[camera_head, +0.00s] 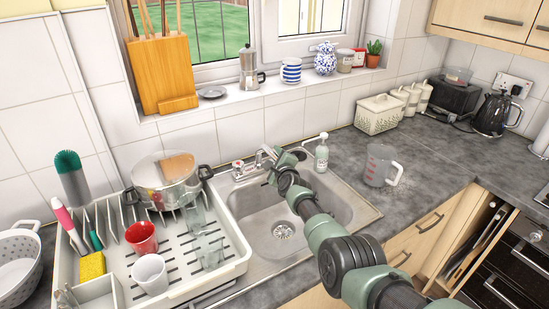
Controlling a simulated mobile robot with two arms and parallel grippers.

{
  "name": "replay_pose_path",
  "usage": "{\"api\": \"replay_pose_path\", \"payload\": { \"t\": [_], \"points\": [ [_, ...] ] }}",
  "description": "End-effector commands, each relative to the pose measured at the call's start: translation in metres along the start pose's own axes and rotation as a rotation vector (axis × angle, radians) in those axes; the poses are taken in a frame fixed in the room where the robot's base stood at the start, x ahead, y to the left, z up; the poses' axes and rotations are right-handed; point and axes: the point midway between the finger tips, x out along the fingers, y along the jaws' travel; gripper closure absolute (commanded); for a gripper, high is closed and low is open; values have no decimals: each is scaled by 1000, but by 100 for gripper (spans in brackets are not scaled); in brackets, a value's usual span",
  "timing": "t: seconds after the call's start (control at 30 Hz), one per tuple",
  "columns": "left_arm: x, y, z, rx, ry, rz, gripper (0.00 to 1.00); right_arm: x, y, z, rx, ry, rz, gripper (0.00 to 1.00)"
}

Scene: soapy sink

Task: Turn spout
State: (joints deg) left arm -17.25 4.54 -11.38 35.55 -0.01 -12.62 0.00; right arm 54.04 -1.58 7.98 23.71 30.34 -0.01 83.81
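The chrome tap (259,158) stands at the back edge of the metal sink (257,209), below the window. A tap handle with a red mark (238,165) shows on its left. My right arm reaches in from the lower right across the sink. My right gripper (272,166) is at the tap, close beside or touching the spout. The gripper and arm end hide part of the spout and the right side of the tap. I cannot tell whether the fingers are open or closed on the spout. My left gripper is not in view.
A soap bottle (321,154) stands behind the sink's right side. A measuring jug (379,166) is on the counter at right. The sink basin looks empty.

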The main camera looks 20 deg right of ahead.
Motion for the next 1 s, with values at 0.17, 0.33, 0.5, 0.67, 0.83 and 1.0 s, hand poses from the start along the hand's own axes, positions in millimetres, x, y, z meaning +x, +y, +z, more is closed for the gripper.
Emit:
{"api": "replay_pose_path", "payload": {
  "t": [0.17,0.33,0.5,0.67,0.83,1.0],
  "points": [
    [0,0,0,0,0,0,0,0,-2,0,0,0,-3,57],
    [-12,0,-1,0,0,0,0,-7,-3,3,3,-1,-1,57],
    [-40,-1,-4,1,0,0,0,-27,-6,4,4,0,-1,57],
    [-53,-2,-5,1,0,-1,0,-48,-4,4,4,-1,-2,57],
    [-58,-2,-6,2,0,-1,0,-66,-1,2,3,-1,-1,57],
    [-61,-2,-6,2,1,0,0,-76,0,1,1,0,-1,57]
  ]
}}
